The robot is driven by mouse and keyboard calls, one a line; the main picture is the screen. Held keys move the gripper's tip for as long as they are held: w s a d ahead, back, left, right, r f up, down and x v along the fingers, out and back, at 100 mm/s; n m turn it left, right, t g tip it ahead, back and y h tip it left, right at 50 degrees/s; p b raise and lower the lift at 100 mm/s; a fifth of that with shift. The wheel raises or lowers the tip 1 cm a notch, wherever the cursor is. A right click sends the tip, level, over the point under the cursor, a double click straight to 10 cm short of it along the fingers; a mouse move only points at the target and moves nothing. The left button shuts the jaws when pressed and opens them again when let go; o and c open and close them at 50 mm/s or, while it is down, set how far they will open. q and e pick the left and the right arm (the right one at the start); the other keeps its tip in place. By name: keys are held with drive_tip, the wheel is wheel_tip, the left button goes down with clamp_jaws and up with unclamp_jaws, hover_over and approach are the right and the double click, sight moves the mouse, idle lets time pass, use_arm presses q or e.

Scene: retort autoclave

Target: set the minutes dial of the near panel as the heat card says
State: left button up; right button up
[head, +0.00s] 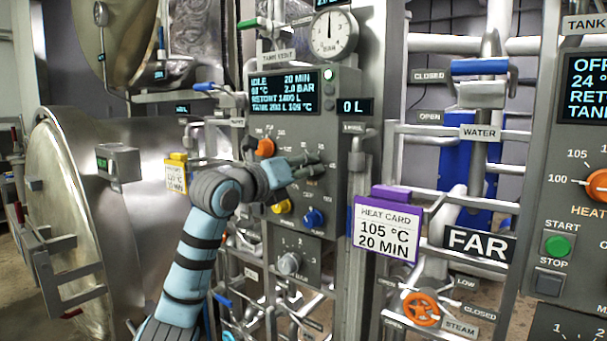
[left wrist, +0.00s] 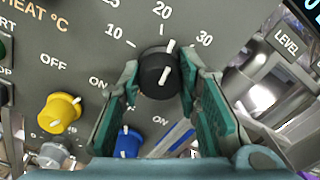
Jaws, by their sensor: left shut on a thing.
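The near panel (head: 290,110) stands mid-view, its display (head: 284,90) reading IDLE and 20 MIN. My left gripper (head: 303,165) reaches it from the left and hides most of its minutes dial. In the left wrist view, the black minutes dial (left wrist: 160,76) sits between the green finger pads of the same gripper (left wrist: 160,92), which is shut on it. Its white mark points up, slightly right of the 20 label. A purple heat card (head: 387,230) reads 105 °C, 20 MIN. A smaller yellow-topped card (head: 176,177) hangs at left, its text too small to read surely. My right gripper is out of view.
Below the dial are a yellow knob (left wrist: 59,112) and a blue knob (left wrist: 127,142). An orange knob (head: 265,147) is above left of the gripper. Pipes and a LEVEL fitting (left wrist: 287,42) lie right of the dial. A FAR sign (head: 478,243) is beside the purple card.

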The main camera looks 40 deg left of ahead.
use_arm(q)
drive_tip(key=n+b, duration=0.1)
drive_tip(key=n, duration=0.6)
drive_tip(key=shift+f+b, duration=0.1)
drive_tip(key=shift+b, duration=0.3)
drive_tip(key=n, duration=0.4)
drive_tip(key=shift+b, duration=0.4)
drive_tip(key=shift+n+b, duration=0.45)
drive_tip(key=shift+n, duration=1.45)
drive_tip(key=o, duration=1.1)
drive_tip(key=shift+o, duration=0.2)
drive_tip(key=shift+s, duration=0.15)
